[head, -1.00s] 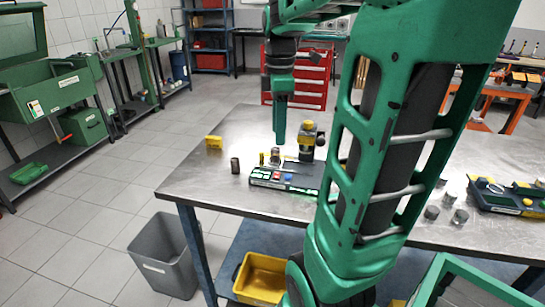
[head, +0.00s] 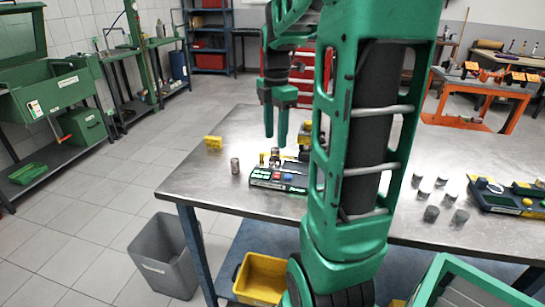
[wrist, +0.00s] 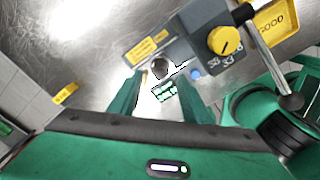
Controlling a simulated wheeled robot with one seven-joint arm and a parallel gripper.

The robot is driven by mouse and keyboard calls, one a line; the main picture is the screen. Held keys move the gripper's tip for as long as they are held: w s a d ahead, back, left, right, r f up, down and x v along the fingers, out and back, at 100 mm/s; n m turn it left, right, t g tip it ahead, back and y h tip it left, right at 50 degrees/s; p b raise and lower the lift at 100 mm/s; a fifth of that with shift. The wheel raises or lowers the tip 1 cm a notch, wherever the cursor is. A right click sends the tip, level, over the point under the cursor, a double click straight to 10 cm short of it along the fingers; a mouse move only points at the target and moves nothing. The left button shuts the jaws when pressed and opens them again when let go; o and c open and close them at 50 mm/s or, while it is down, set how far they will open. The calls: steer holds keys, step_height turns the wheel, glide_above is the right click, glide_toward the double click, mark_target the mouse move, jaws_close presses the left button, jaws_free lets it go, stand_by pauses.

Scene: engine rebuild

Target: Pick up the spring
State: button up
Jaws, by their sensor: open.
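My gripper (head: 275,137) is open and points down above the small tester (head: 278,179) on the metal table. In the wrist view, a round metallic piece (wrist: 160,66), possibly the spring, shows between and just beyond my two fingers (wrist: 160,85), apart from both. It appears to stand on the tester's base, under its grey head with a yellow knob (wrist: 225,40). In the head view, a small upright metallic cylinder (head: 235,165) stands on the bare table left of the tester. I cannot tell surely which piece is the spring.
A yellow block (head: 213,142) lies near the table's far left edge; the table (head: 200,178) is clear around it. Several metal cylinders (head: 431,214) and another device (head: 505,196) stand at the right. A grey bin (head: 165,255) and a yellow crate (head: 262,278) are below.

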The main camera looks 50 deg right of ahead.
mark_target(275, 156)
steer(key=shift+f, duration=2.2)
jaws_close()
steer(key=shift+r, duration=0.15)
